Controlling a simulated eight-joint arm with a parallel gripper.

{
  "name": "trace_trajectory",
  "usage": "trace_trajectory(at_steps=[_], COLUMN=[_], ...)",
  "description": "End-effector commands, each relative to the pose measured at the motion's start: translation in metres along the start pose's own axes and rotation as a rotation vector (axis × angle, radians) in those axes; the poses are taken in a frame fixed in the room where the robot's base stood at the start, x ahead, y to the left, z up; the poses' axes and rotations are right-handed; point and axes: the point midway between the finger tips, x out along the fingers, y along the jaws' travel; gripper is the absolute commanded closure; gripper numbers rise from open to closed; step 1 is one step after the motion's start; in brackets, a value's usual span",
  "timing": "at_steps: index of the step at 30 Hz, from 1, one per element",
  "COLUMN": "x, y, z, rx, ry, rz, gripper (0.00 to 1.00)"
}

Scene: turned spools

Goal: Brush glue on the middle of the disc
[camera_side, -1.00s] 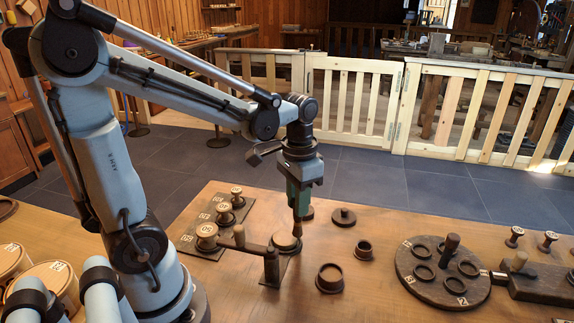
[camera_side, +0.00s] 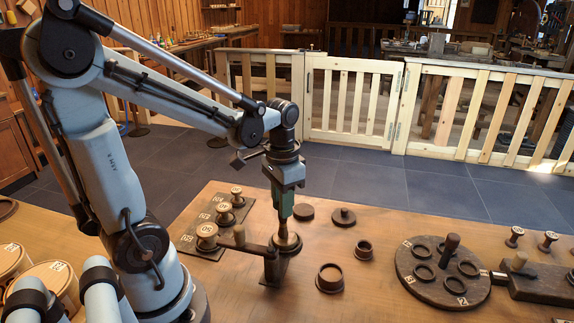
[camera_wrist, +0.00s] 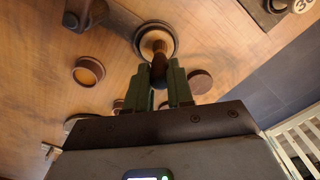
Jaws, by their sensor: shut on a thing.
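My gripper (camera_side: 282,207) is shut on a brush (camera_side: 283,229), held upright with its tip pointing down. The brush has a wooden body and a dark part near the jaws in the wrist view (camera_wrist: 157,62). Below it is the round disc (camera_side: 292,249), on a small dark base beside a post with an arm. In the wrist view the disc (camera_wrist: 139,43) shows a pale rim around the brush, whose tip is over about its middle. The brush hides the disc's middle; I cannot tell whether the tip touches it.
Numbered spools (camera_side: 207,236) stand on dark plates to the left. A dark round piece (camera_side: 303,212), a knobbed lid (camera_side: 343,217) and two rings (camera_side: 330,278) lie nearby. A round tray with several rings (camera_side: 412,283) stands to the right. The table's front middle is clear.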

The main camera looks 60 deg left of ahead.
Motion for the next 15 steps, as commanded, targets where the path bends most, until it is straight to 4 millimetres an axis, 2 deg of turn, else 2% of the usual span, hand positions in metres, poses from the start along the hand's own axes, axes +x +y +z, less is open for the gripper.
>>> trace_trajectory(at_steps=[11,15], x=[0.000,0.000], y=[0.027,0.021], z=[-0.023,-0.014], rx=[0.002,-0.005], ry=[0.000,0.000], rz=[0.000,0.000], gripper=[1.00,1.00])
